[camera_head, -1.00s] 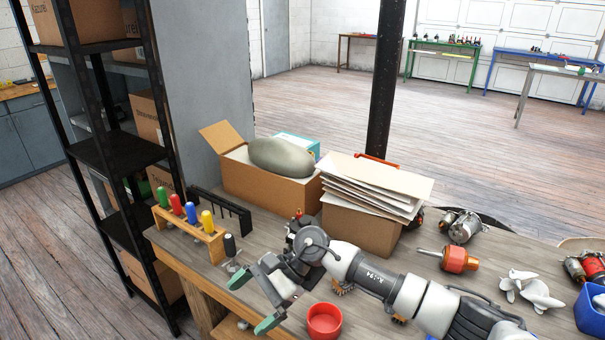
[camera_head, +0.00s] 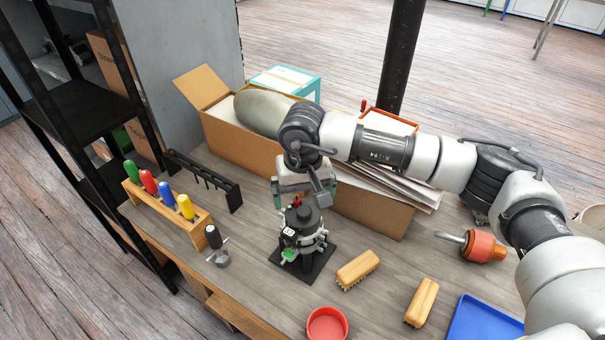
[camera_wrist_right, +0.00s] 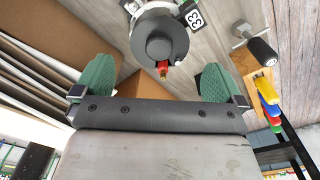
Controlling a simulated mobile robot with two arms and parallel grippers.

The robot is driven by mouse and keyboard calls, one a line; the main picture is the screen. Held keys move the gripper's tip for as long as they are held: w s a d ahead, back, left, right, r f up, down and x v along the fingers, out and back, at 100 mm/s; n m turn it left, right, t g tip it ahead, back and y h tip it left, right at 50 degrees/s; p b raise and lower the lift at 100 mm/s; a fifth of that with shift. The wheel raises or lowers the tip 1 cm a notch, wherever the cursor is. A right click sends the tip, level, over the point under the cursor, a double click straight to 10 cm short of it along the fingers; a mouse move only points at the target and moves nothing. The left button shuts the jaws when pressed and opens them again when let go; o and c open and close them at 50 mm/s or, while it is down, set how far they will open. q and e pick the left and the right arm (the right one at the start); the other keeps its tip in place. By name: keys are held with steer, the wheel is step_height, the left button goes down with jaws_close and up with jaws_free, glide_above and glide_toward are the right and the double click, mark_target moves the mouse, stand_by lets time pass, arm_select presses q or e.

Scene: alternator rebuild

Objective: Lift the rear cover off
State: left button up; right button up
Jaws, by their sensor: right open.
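The alternator (camera_head: 305,243) stands upright on a black base plate (camera_head: 318,262) on the bench. The rear cover (camera_head: 302,217) is the dark round cap at its top, with a small red post beside its top. It also shows in the right wrist view (camera_wrist_right: 158,38), near the top edge. My right gripper (camera_head: 304,196) points down just above the cover. Its green fingers are open with nothing between them; in the wrist view the fingertips (camera_wrist_right: 156,75) are spread wide, and the cover lies beyond them. My left gripper is out of view.
A rack of coloured screwdrivers (camera_head: 168,210) and a black slotted stand (camera_head: 205,178) are on the left. A cardboard box (camera_head: 235,140) stands behind the arm. Two brushes (camera_head: 358,268), a red bowl (camera_head: 327,324) and a blue tray (camera_head: 480,318) lie in front and right.

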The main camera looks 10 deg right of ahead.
mark_target(303, 209)
step_height(303, 209, down, 3)
steer(key=shift+w+f+p, duration=0.1)
steer(key=shift+f+p, duration=0.1)
steer(key=shift+p, duration=0.2)
step_height(303, 209, down, 3)
steer(key=shift+w+f+p, duration=0.1)
steer(key=shift+p, duration=0.25)
steer(key=shift+f, duration=0.3)
steer(key=shift+c, duration=0.5)
steer(key=c, duration=0.7)
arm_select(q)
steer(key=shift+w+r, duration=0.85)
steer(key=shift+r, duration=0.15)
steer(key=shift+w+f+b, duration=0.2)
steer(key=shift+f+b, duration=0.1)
arm_select(e)
steer(key=shift+r, duration=0.2)
steer(key=shift+r, duration=0.15)
